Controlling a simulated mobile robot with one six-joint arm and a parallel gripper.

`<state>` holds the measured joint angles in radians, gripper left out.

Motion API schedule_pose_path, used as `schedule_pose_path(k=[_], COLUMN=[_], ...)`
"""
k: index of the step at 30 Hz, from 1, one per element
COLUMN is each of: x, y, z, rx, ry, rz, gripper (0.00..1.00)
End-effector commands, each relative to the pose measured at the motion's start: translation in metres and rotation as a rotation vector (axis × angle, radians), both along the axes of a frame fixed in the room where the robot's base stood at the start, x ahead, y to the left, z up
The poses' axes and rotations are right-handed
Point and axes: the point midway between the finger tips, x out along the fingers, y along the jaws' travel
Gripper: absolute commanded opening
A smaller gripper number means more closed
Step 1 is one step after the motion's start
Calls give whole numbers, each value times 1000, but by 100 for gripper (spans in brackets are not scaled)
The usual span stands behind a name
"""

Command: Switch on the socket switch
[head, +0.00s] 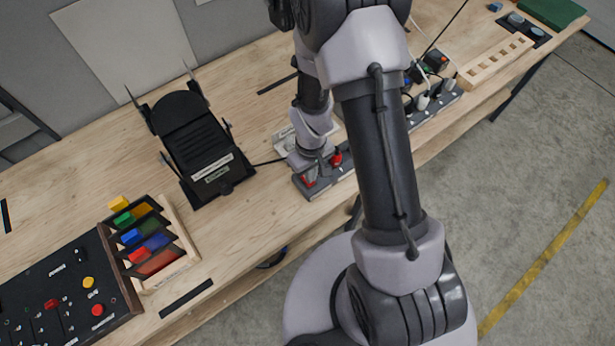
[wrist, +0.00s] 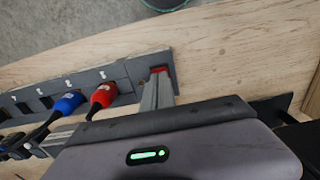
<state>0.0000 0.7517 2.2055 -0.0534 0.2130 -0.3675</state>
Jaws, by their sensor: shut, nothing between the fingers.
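The socket strip (wrist: 125,77) is a dark grey bar lying on the wooden bench near its front edge. The socket switch (wrist: 158,69) is red and sits at the strip's end; it also shows in the head view (head: 308,182). My gripper (wrist: 158,82) is shut and empty, its fingertips right at the red switch and covering part of it. In the head view my gripper (head: 309,172) points down over the end of the strip. I cannot tell whether the fingertips touch the switch, nor which way it is tipped.
A red plug (wrist: 103,97) and a blue plug (wrist: 68,103) stand in the strip beside my gripper, with cables trailing. A black cradle (head: 200,150) and a rack of coloured blocks (head: 165,250) are to the left.

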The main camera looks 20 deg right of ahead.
Motion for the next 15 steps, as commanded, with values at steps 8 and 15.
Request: schedule_pose_path(k=[8,15], x=[0,0], y=[0,0], z=[-2,-6], rx=[0,0], ry=[0,0], rz=[0,0], gripper=[0,0])
